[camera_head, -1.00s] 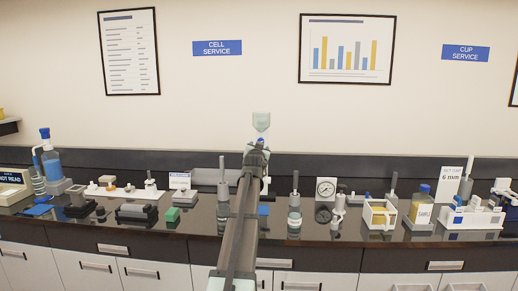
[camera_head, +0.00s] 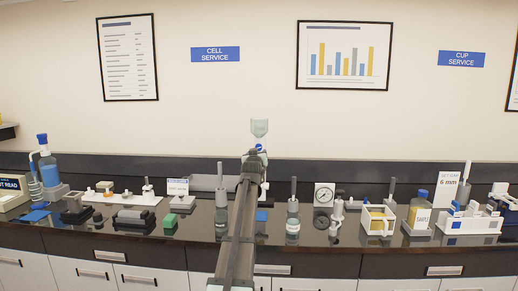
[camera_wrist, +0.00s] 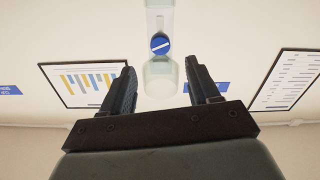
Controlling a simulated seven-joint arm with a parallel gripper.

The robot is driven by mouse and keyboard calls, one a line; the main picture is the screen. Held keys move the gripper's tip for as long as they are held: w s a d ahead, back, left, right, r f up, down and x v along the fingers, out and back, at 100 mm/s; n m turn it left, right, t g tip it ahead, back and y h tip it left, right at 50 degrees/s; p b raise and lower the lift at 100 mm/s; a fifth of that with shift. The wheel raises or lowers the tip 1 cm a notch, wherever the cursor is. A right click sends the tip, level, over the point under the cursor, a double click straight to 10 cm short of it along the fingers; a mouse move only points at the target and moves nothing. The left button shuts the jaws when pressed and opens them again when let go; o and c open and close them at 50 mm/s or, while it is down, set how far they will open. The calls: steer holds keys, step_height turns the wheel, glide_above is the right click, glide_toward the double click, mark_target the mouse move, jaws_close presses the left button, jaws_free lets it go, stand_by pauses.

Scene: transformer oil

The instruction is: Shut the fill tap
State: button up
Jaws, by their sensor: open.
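The fill tap (camera_wrist: 160,44) is a round blue knob with a slanted white bar, on a clear glass vessel (camera_wrist: 160,78) in the wrist view. It lies between and just beyond the tips of my gripper (camera_wrist: 161,65), whose two dark fingers are apart with nothing between them. In the head view the tap (camera_head: 259,148) is a small blue spot below the pale glass funnel (camera_head: 259,128). My arm covers much of the stand below it, and my fingers cannot be made out there.
Bottles with grey stems stand on the dark bench close to both sides of my arm, one at the right (camera_head: 293,218). A dial gauge (camera_head: 324,194) and an open-fronted box (camera_head: 378,218) are farther right. A green block (camera_head: 183,203) lies left.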

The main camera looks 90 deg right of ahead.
mark_target(259, 147)
steer(key=d, duration=1.3)
steer(key=shift+d, duration=0.15)
steer(key=shift+c, duration=0.2)
steer(key=c, duration=1)
steer(key=shift+m, duration=2.4)
steer(key=o, duration=1)
steer(key=shift+o, duration=0.2)
steer(key=shift+a, duration=0.2)
